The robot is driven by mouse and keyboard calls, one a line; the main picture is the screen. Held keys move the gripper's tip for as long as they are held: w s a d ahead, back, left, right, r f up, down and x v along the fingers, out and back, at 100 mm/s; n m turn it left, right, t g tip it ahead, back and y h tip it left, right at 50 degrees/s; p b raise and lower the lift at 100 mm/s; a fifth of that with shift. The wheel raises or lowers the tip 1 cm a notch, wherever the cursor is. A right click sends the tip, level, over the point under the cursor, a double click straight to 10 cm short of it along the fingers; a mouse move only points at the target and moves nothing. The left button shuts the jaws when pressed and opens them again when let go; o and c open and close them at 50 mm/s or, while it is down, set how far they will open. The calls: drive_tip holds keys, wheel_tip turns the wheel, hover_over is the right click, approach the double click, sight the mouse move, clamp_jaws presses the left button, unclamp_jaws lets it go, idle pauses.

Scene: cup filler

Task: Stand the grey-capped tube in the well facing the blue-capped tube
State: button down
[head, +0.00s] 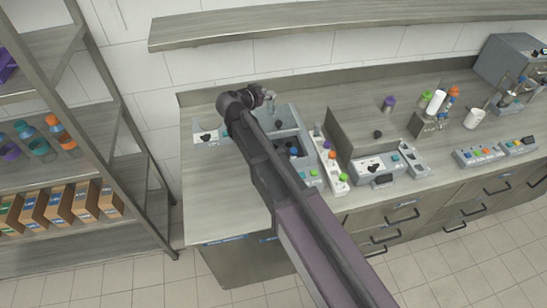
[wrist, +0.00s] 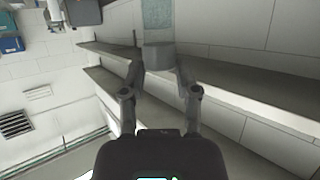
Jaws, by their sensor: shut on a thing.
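In the wrist view my gripper (wrist: 160,76) is shut on the grey-capped tube. The grey cap (wrist: 157,58) is between the fingertips, and the pale translucent tube body (wrist: 157,18) runs up out of the picture. In the head view my gripper (head: 268,97) is small and partly hidden by my arm, above the back left of the bench. A grey machine (head: 285,116) with a raised lid stands just beside it. A small blue spot (head: 293,152) shows in its dark opening, perhaps the blue-capped tube. The wells are too small to make out, and my arm covers part of the machine.
A second grey machine (head: 375,166) stands to the right on the bench (head: 365,100). A wall shelf (head: 330,22) runs above. Shelving with bottles and boxes (head: 60,205) stands at the left.

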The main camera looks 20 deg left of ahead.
wheel_tip(320, 180, down, 9)
drive_tip(key=d+m+h+b, duration=0.1)
drive_tip(key=b, duration=0.7)
drive_tip(key=shift+s+m+g+h, duration=0.3)
drive_tip(key=shift+s+h, duration=0.05)
drive_tip(key=shift+h, duration=0.05)
drive_tip(key=shift+d, duration=0.15)
drive_tip(key=shift+f+b, duration=0.1)
drive_tip(key=shift+b, duration=0.2)
wheel_tip(320, 180, down, 6)
drive_tip(key=b, duration=0.6)
drive_tip(key=shift+f, duration=0.15)
drive_tip(key=shift+f+b, duration=1.8)
drive_tip(key=shift+b, duration=0.15)
drive_tip(key=shift+f+b, duration=0.6)
drive_tip(key=shift+c, duration=1.8)
unclamp_jaws()
drive_tip(key=shift+r, duration=0.2)
